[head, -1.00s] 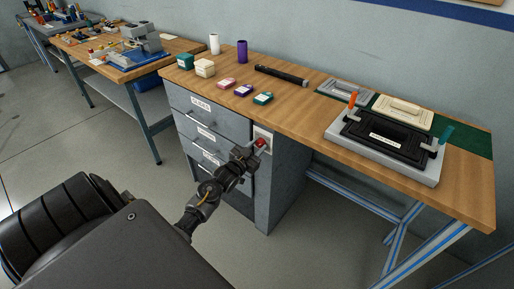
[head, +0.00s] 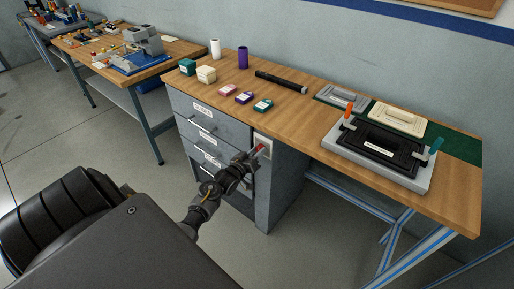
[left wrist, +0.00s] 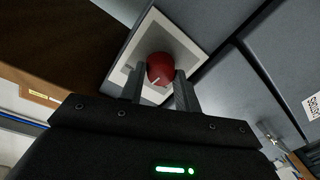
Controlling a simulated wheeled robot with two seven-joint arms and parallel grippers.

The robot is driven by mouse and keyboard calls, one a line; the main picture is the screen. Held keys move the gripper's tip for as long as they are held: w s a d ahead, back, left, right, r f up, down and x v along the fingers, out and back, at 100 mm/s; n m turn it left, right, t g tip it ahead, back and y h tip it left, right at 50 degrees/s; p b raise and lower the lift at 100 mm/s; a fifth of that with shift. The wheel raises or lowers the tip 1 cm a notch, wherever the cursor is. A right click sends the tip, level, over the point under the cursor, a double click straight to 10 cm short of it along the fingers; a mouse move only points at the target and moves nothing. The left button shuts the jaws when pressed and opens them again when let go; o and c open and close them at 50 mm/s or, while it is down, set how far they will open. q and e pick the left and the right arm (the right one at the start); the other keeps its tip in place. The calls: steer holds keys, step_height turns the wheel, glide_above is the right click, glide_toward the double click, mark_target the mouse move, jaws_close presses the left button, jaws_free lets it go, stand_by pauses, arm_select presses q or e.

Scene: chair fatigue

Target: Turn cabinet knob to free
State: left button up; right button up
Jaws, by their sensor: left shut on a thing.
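The red cabinet knob (head: 262,149) sits on a pale square plate (head: 263,141) at the upper right of the grey drawer cabinet (head: 285,185). In the left wrist view the knob (left wrist: 160,68) is round and red with a small white mark. My left gripper (head: 257,154) reaches it from the front, and its fingers (left wrist: 160,88) lie on either side of the knob, shut on it. The gripper hides part of the knob and plate in the head view. My right gripper is not in view.
The cabinet stands under a wooden workbench (head: 300,110) holding small boxes, a black tube (head: 281,81) and a black-and-grey fixture (head: 380,145). Drawer handles (head: 201,125) stick out left of the knob. Blue-striped bench legs (head: 400,238) stand at right; open floor lies between.

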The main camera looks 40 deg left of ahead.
arm_select(q)
steer(key=n+p, duration=0.1)
steer(key=n, duration=0.1)
steer(key=shift+a+r+n+p, duration=0.1)
steer(key=shift+r+n+p, duration=0.1)
steer(key=shift+n+p, duration=0.2)
steer(key=shift+n+h+p, duration=0.3)
steer(key=shift+n+p, duration=0.4)
steer(key=shift+n, duration=0.5)
steer(key=n+p, duration=0.1)
steer(key=n, duration=0.2)
steer(key=shift+f, duration=0.1)
steer(key=shift+n+h+p, duration=0.4)
steer(key=shift+n+p, duration=0.1)
steer(key=shift+n, duration=0.3)
steer(key=shift+a+f, duration=0.1)
steer(key=o, duration=1)
